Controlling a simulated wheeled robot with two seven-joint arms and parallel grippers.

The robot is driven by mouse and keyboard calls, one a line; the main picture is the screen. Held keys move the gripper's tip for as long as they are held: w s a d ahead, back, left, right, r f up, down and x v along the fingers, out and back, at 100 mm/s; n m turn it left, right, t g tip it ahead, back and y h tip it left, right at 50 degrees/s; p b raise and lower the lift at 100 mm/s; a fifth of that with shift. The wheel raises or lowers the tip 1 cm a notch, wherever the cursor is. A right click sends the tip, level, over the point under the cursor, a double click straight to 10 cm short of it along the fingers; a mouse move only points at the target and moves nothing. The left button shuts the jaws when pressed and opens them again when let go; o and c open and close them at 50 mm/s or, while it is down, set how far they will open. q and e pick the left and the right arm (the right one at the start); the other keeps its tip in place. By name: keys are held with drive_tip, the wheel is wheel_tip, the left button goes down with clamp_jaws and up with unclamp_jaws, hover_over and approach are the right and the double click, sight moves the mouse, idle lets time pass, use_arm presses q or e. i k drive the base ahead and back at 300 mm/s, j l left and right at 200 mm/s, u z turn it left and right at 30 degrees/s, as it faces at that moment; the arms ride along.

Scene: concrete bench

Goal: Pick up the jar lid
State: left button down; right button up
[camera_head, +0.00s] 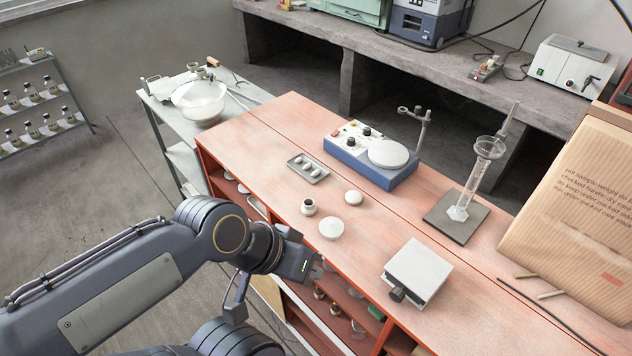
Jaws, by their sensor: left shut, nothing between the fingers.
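A small white rounded piece (353,198), which looks like the jar lid, lies on the red-topped bench (270,150). A small white open jar (308,207) with a dark mouth stands to its left. A flat white round dish (331,229) lies just in front of both. My left gripper (318,269) is at the bench's near edge, in front of the dish and apart from all of these. It is shut and empty; its fingertips are small in view. My right gripper is out of view.
A metal tray with small white pieces (308,169) and a blue stirrer unit (370,155) stand behind. A grey square-topped stand (417,272) is to the right. A glass cylinder (470,185) stands on a dark plate. Open shelves lie below the near edge.

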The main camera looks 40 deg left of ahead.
sight(353, 196)
drive_tip(key=k+j+u, duration=0.1)
drive_tip(key=u, duration=1.05)
drive_tip(key=k+j, duration=0.1)
